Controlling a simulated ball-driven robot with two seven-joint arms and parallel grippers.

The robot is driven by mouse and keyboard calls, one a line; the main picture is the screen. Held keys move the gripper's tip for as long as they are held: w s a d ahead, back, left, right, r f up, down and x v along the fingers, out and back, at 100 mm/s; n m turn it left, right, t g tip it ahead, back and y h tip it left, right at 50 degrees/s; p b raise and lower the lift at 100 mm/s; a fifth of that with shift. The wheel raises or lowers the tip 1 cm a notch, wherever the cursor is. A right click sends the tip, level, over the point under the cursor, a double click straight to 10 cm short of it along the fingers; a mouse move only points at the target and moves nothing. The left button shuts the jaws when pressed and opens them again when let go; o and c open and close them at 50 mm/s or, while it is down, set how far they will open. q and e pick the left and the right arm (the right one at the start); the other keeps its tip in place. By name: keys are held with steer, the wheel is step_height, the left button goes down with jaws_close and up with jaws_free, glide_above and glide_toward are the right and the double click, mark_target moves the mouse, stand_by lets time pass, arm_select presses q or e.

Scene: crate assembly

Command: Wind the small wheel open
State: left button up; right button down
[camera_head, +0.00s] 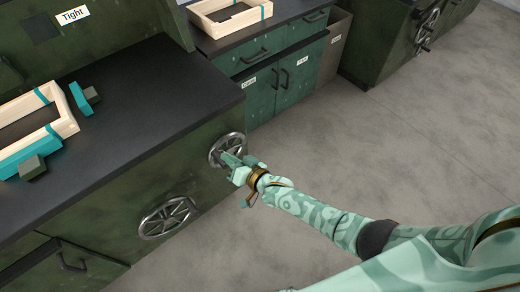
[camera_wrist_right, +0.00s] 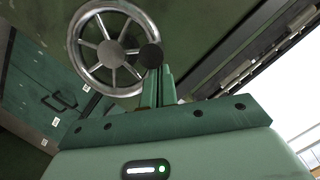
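The small wheel (camera_head: 215,157), a metal spoked handwheel, is on the green bench front near its right corner. It also shows in the right wrist view (camera_wrist_right: 82,50), with a dark round knob (camera_wrist_right: 151,55) at its rim. My right gripper (camera_head: 230,160) is at this wheel and covers part of it in the head view. In the right wrist view its two fingers (camera_wrist_right: 158,88) are close together, with the knob at their tips; they appear closed on it. A larger spoked wheel (camera_head: 167,218) is lower left on the same bench front. My left gripper is not in view.
The dark bench top (camera_head: 135,110) holds a wooden crate frame (camera_head: 62,122) with teal parts and a loose teal piece (camera_head: 80,97). Teal cabinets (camera_head: 262,95) and another wooden frame (camera_head: 205,22) stand behind. The grey floor (camera_head: 390,150) on the right is clear.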

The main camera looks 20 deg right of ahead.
mark_target(224, 169)
steer(key=shift+s+a+f+n+h, duration=0.25)
steer(key=shift+a+f+n, duration=0.15)
steer(key=shift+a+n, duration=0.15)
steer(key=shift+s+a+f+n+h, duration=0.2)
steer(key=shift+a+f+n, duration=0.2)
steer(key=shift+n, duration=0.25)
arm_select(q)
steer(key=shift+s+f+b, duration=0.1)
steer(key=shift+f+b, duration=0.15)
steer(key=shift+b, duration=0.15)
arm_select(e)
steer(key=shift+s+a+f+n, duration=0.1)
steer(key=shift+a+f+n, duration=0.2)
steer(key=shift+f, duration=0.1)
steer(key=shift+a, duration=0.1)
